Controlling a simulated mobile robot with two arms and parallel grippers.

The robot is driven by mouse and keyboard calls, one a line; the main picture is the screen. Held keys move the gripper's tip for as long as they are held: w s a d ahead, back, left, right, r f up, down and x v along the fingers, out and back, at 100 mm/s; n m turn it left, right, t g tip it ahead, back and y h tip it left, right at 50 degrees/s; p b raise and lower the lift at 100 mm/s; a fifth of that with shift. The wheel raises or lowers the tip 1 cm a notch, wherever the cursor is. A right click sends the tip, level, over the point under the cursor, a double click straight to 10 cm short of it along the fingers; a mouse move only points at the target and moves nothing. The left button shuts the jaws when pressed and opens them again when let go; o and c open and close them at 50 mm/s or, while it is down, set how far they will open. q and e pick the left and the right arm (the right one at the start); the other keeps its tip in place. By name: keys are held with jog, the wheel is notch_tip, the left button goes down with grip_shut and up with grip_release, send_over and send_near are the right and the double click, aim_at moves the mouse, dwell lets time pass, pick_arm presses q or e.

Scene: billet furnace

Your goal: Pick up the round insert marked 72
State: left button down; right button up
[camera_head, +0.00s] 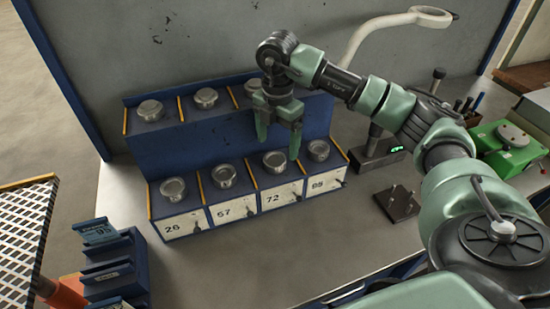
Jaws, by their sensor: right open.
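The round insert marked 72 (275,163) is a grey metal disc-shaped piece in the front row of a blue rack (190,152), above the white label 72 (283,197). My right gripper (278,148) points down with its two green fingers apart. Its fingertips show just behind and around the top of that insert in the picture, and I see nothing between them. I cannot tell the exact height gap. The right finger partly overlaps the space between insert 72 and the insert to its right (319,150). My left gripper is not in view.
Inserts over labels 26 (173,188) and 67 (224,175) sit to the left. The upper row holds more inserts (150,110), partly hidden by my gripper.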

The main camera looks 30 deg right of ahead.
aim_at(275, 160)
jog(key=shift+f, duration=0.45)
jog(key=shift+w+f, duration=0.25)
jog(key=shift+f, duration=0.05)
notch_tip(275, 160, down, 4)
jog(key=p, duration=0.3)
jog(key=shift+w+f, duration=0.15)
jog(key=shift+f, duration=0.35)
jog(key=shift+w, duration=0.1)
jog(key=shift+c, duration=0.9)
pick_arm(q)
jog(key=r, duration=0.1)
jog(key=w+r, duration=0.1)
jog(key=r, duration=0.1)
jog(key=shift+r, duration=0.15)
pick_arm(e)
grip_shut()
